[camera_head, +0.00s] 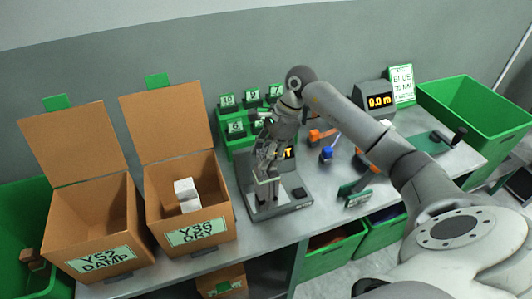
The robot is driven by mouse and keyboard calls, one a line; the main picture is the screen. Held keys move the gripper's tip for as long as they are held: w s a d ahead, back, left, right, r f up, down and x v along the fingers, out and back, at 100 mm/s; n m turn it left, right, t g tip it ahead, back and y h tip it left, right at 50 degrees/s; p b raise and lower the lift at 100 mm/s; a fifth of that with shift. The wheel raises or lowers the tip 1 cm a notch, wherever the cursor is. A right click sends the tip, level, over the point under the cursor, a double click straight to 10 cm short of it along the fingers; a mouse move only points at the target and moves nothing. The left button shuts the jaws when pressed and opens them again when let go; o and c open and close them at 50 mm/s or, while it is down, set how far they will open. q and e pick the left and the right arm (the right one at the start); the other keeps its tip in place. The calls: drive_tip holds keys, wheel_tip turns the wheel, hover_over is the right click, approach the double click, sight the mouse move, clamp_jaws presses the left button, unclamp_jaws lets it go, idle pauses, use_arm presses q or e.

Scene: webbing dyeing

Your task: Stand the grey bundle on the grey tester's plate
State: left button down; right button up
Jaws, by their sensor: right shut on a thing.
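The grey tester (297,190) stands on the bench at the middle of the head view, with a dark base and a lit amber display partly covered by my arm. My right gripper (267,187) points down over the tester's plate (266,211). It is shut on a small grey thing that looks like the grey bundle, mostly hidden by the fingers. I cannot tell whether the bundle touches the plate. My left gripper is not in view.
Open cartons marked Y52 DAMP (95,232) and Y36 DRY (190,222) stand left; the latter holds pale blocks (187,194). Green numbered holders (237,128) are behind the tester.

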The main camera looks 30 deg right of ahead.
drive_tip(key=shift+s, duration=0.1)
drive_tip(key=shift+f, duration=0.25)
drive_tip(key=o, duration=1.4)
drive_tip(key=shift+o, duration=0.2)
drive_tip(key=shift+r, duration=0.15)
drive_tip(key=shift+d+r, duration=0.2)
drive_tip(key=shift+r, duration=0.05)
drive_tip(key=b+v, duration=0.2)
drive_tip(key=v, duration=0.9)
drive_tip(key=shift+r+b, duration=0.2)
drive_tip(key=shift+b, duration=0.1)
